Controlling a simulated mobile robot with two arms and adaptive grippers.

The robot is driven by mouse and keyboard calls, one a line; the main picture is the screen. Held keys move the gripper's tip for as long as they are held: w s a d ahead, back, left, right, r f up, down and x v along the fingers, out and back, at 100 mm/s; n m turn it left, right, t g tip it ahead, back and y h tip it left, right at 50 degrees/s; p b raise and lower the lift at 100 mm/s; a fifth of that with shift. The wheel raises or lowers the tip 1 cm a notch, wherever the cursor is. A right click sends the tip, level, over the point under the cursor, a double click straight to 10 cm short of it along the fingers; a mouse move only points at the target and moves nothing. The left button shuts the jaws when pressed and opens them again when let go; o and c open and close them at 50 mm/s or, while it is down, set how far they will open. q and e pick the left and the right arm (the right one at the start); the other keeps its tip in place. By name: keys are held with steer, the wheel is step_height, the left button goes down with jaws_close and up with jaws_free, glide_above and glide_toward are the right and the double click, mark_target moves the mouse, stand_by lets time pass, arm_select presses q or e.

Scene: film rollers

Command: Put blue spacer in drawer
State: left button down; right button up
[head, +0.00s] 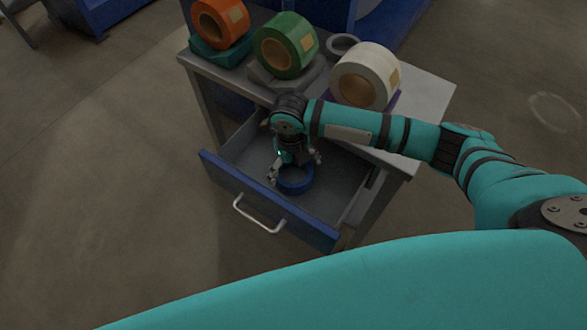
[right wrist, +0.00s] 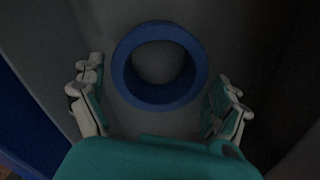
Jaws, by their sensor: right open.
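The blue spacer (head: 297,180) is a ring lying flat inside the open drawer (head: 330,199), on its grey floor. In the right wrist view the spacer (right wrist: 126,73) shows whole, with the drawer floor visible through its hole. My right gripper (head: 294,174) reaches down into the drawer right at the spacer. Its fingers (right wrist: 160,100) are spread open, one on each side of the ring's near part, with gaps between them and the ring. My left gripper is not in view.
The drawer has a blue front with a silver handle (head: 258,215). On the table top (head: 428,90) stand an orange roll (head: 207,22), a green roll (head: 300,40) and a white roll (head: 380,65) on holders. A grey ring (head: 331,46) lies behind them.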

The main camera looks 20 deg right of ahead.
mark_target(292, 180)
step_height(292, 180, up, 10)
steer(key=shift+a+r, duration=0.15)
steer(key=shift+r, duration=0.05)
stand_by(1.3)
